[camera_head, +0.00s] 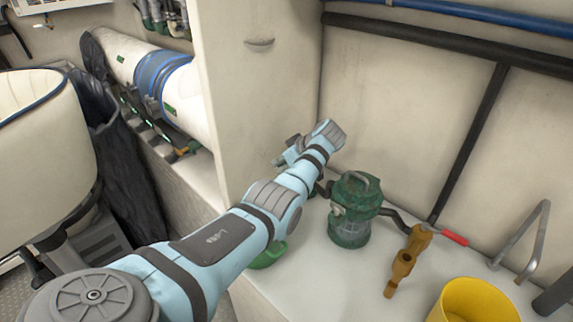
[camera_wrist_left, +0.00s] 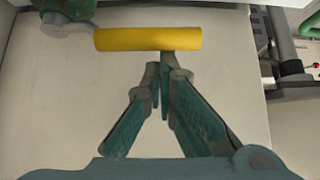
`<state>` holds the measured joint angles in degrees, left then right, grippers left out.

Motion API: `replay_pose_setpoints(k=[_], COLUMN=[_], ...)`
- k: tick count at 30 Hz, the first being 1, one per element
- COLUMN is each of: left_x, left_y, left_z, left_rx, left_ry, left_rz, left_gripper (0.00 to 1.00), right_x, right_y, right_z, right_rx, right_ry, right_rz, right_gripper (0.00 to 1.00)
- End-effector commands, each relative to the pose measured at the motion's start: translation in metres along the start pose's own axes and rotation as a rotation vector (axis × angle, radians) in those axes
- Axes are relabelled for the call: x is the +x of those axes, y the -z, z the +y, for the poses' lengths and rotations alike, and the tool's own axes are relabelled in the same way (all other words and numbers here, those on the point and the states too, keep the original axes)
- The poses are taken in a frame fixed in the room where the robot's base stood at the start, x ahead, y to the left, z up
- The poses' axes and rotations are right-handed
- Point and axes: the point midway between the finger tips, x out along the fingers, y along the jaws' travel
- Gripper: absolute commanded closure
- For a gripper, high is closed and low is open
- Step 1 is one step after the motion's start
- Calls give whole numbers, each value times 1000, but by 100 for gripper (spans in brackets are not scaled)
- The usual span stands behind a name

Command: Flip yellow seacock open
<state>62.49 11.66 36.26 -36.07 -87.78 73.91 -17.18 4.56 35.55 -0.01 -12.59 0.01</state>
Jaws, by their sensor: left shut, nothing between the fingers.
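A yellow cylindrical handle (camera_wrist_left: 148,39) lies crosswise at the top of the left wrist view, with a grey rounded joint (camera_wrist_left: 68,27) at its left end. I take it as the yellow seacock's lever; in the head view my arm appears to hide it. My left gripper (camera_wrist_left: 163,72) is shut and empty, its fingertips by the handle's near edge, right of its middle. I cannot tell whether they touch it. In the head view, the left gripper (camera_head: 290,152) is partly hidden by my wrist, near the pale wall and left of the green strainer (camera_head: 354,208).
A bronze valve (camera_head: 406,262) with a red-gripped lever (camera_head: 455,238) stands right of the strainer. A yellow bucket (camera_head: 475,302) and a bent metal tube (camera_head: 530,245) are further right. A green part (camera_head: 268,257) shows under my arm. Pale shelf around them is partly clear.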

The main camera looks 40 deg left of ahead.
Motion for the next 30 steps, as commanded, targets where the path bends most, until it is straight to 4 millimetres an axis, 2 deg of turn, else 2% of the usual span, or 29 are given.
replay_pose_setpoints(k=[8,13,22,26,30], left_x=[-1,-10,-10,-24,-53], left_y=[1,-7,-8,-5,-2], left_z=[0,1,1,2,3], left_rx=[0,1,0,0,1], left_ry=[-1,-1,0,-1,-2], left_rz=[0,-1,0,0,-1], left_gripper=[100,100,100,100,100], right_x=[-1,-12,-11,-25,-55], right_y=[0,1,0,2,5], right_z=[0,1,1,2,4], right_rx=[0,0,0,0,0], right_ry=[0,0,0,0,0], right_rz=[-1,-1,-1,-1,-1], right_gripper=[100,100,100,100,100])
